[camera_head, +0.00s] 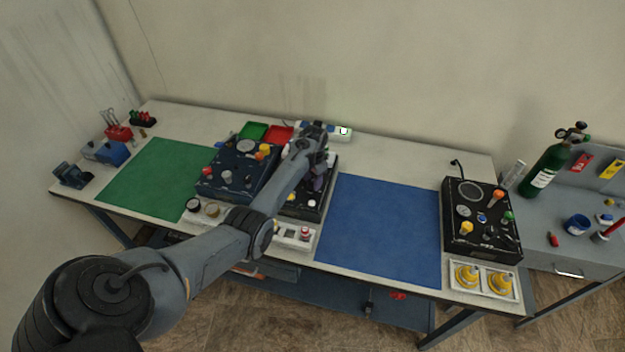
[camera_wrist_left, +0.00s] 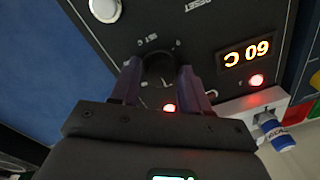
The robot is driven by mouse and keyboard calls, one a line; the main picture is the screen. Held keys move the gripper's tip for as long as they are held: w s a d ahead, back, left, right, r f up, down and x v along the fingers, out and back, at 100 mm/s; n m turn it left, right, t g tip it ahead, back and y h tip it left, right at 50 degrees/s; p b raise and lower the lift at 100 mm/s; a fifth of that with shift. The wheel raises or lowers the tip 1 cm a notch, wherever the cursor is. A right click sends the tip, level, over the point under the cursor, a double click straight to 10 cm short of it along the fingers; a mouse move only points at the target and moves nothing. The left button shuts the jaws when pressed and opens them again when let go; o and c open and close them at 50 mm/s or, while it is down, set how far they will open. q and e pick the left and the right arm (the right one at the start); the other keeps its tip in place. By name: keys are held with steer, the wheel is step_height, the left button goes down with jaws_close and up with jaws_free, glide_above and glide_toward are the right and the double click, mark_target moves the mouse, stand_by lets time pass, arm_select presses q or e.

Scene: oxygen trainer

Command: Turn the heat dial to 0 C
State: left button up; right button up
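The heat dial (camera_wrist_left: 159,68) is a dark round knob on a black panel (camera_wrist_left: 215,35), with small markings around it. My left gripper (camera_wrist_left: 159,75) has one finger on each side of the dial; I cannot tell whether they press on it. Red lamps glow near the display and near the dial. In the head view my left gripper (camera_head: 318,182) is over the black box (camera_head: 312,212) at mid-table, and my arm hides much of this box and its dial. My right gripper is not in view.
A dark blue instrument box (camera_head: 229,178) stands just left of the black box, with a green mat (camera_head: 150,175) beyond. A clear blue mat (camera_head: 385,225) lies to the right. Another black box (camera_head: 481,222) stands at the right end.

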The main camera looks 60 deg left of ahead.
arm_select(q)
steer(key=c, duration=0.7)
